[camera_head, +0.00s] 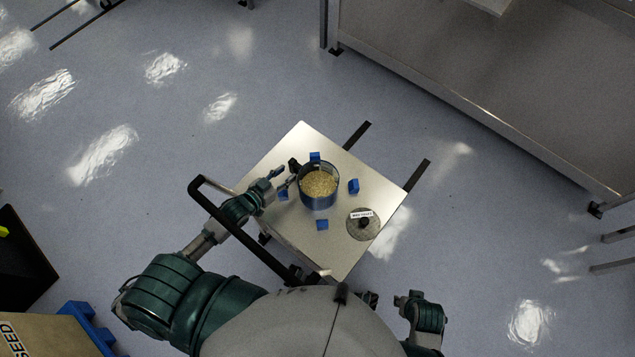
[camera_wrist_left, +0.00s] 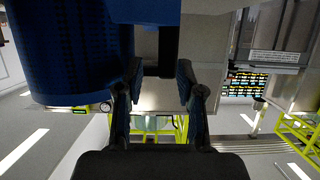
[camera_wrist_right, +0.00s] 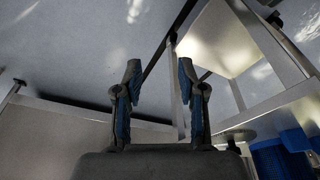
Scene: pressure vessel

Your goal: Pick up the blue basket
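The blue basket (camera_head: 319,196), full of tan grain, stands upright on a small metal cart top (camera_head: 287,145). A black handle (camera_head: 294,165) sticks out at its upper left. My left gripper (camera_head: 283,178) is just left of the basket. In the left wrist view the basket (camera_wrist_left: 65,50) fills the upper left, and my left gripper (camera_wrist_left: 160,78) is open, with the dark handle (camera_wrist_left: 168,50) beyond and between its fingertips. Contact cannot be told. My right gripper (camera_wrist_right: 158,65) is open and empty; the basket's blue side (camera_wrist_right: 270,160) shows at lower right there.
Several blue blocks (camera_head: 353,186) surround the basket on the cart top. A round mesh lid (camera_head: 363,224) with a black knob and a label lies to the lower right. The cart's black push bar (camera_head: 240,232) runs under my left arm. A large metal table (camera_head: 480,70) stands at upper right.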

